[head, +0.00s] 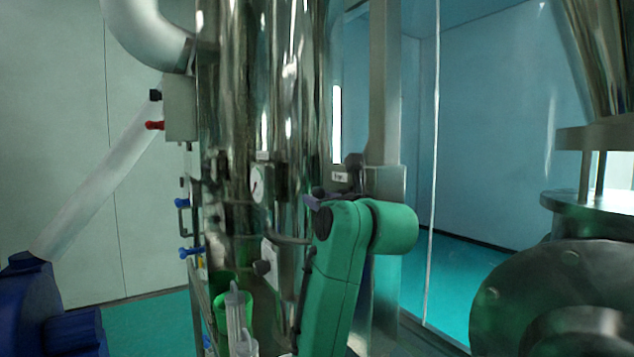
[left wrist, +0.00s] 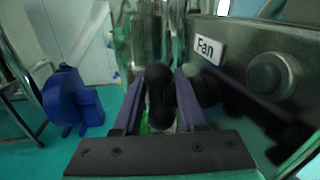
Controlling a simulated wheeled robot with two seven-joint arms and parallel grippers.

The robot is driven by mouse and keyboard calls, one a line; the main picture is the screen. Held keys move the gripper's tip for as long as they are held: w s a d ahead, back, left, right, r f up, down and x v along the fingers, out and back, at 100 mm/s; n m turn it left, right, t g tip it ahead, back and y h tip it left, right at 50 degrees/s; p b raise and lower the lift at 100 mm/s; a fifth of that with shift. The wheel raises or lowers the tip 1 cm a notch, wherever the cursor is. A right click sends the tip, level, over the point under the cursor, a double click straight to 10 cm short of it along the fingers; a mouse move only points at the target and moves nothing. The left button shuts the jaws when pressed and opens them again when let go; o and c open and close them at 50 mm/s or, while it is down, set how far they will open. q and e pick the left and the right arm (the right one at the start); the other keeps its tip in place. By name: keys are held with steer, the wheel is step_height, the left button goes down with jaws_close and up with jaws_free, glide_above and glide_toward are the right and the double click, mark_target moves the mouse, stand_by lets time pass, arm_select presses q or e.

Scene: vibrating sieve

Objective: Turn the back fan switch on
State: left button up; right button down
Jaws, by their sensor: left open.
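The steel control box with a white "Fan" label (left wrist: 208,48) is at the upper right of the left wrist view. A small label, too small to read, also shows in the head view (head: 340,177). A dark rounded knob (left wrist: 158,82) lies between the purple fingers of my left gripper (left wrist: 160,103), which are open and apart. Whether they touch the knob I cannot tell. Another dark knob (left wrist: 206,88) is just right of the right finger, below the label. In the head view my left gripper (head: 314,201) is mostly hidden by my green arm. My right gripper is not in view.
A tall steel cylinder (head: 228,100) with a round gauge (head: 257,183) stands close by. A round metal button (left wrist: 273,75) is on the box. A red-handled valve (head: 155,125), blue valve handle (head: 190,251) and blue blower (head: 45,310) are at left.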

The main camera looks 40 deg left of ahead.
arm_select(q)
steer(key=x, duration=0.3)
steer(key=shift+a+f, duration=0.15)
steer(key=shift+f, duration=0.1)
steer(key=shift+s+d+r, duration=0.15)
steer(key=shift+s+d, duration=0.1)
steer(key=shift+c, duration=0.7)
steer(key=shift+w+d, duration=0.1)
steer(key=shift+d, duration=0.05)
jaws_close()
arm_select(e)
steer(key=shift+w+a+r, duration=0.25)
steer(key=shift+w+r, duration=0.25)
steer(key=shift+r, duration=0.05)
